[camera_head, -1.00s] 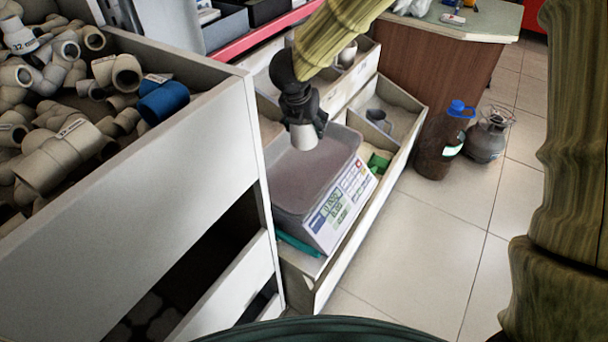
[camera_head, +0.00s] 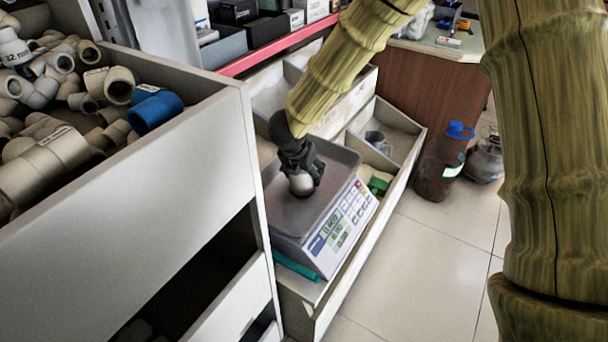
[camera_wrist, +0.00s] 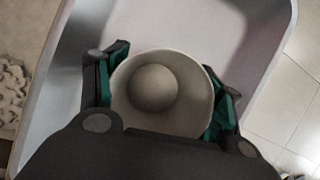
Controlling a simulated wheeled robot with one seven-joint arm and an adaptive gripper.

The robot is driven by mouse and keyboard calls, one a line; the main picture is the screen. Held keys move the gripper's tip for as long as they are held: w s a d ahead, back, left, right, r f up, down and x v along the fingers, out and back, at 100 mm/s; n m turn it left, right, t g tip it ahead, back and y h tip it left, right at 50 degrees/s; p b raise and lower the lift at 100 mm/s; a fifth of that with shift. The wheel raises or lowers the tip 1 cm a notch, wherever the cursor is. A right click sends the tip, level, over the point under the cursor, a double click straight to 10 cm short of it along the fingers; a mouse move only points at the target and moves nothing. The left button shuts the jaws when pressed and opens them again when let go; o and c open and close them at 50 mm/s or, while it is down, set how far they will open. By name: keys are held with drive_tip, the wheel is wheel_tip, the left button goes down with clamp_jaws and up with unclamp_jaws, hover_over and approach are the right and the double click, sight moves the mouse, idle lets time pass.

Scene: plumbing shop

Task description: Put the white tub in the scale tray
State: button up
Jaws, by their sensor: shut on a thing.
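The white tub (camera_head: 301,184) is in my gripper (camera_head: 303,176), over the middle of the grey scale tray (camera_head: 287,207). In the wrist view the round white tub (camera_wrist: 190,125) sits between the two green-padded fingers of my gripper (camera_wrist: 165,98), which press on its sides. The tray (camera_wrist: 215,25) spreads under and around it in that view. I cannot tell whether the tub's base touches the tray. The scale body with its keypad and display (camera_head: 342,228) faces the front right.
A tall white bin of pipe fittings (camera_head: 60,150) stands at the left, close to the scale. Low compartments (camera_head: 395,125) lie behind the scale. A brown bottle with a blue cap (camera_head: 440,165) stands on the tiled floor, which is open at the right.

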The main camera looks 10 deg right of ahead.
drive_tip(key=o, duration=1.3)
drive_tip(key=shift+f, duration=0.15)
drive_tip(key=p+v, duration=0.3)
drive_tip(key=v, duration=0.9)
